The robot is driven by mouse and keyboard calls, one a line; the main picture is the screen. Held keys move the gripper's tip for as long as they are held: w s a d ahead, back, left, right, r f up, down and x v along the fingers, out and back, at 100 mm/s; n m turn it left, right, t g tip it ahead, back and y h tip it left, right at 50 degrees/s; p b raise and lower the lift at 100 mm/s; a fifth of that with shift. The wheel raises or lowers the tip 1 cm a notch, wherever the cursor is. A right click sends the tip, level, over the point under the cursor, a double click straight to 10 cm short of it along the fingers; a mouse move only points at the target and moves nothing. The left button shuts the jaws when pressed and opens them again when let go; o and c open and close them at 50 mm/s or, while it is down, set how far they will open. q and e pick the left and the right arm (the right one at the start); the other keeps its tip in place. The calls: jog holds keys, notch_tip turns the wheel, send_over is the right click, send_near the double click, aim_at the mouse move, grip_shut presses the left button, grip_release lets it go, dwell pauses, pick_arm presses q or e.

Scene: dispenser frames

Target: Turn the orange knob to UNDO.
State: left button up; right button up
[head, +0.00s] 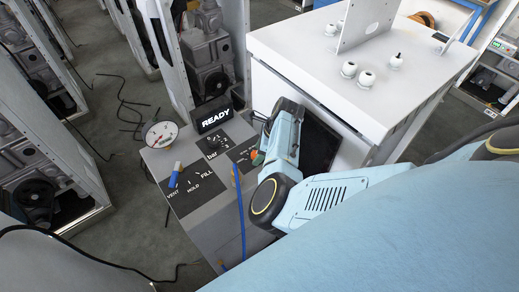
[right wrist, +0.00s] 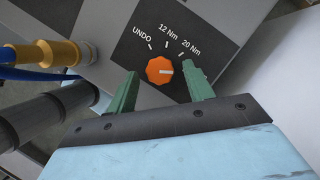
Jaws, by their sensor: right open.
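The orange knob (right wrist: 160,69) sits on a dark plate (right wrist: 205,28) marked UNDO, 12 Nm and 20 Nm in the right wrist view. Its white mark points right, on the 20 Nm side and away from UNDO at the upper left. My right gripper (right wrist: 160,70) is open, with one green finger on each side of the knob in the picture. Gaps show between fingers and knob; I cannot tell whether the tips reach down around it. In the head view my right gripper (head: 258,155) is over the panel's right part and largely hides the knob. My left gripper is not in view.
A READY display (head: 214,115), a round gauge (head: 161,134) and a blue handle (head: 175,174) by VENT, HOLD and FILL are left of my right gripper. A blue hose (head: 240,215) runs close by. A white cabinet (head: 290,88) stands right behind. A brass fitting (right wrist: 62,53) is left of the fingers.

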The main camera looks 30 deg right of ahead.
jog(key=shift+c, duration=0.4)
jog(key=c, duration=0.9)
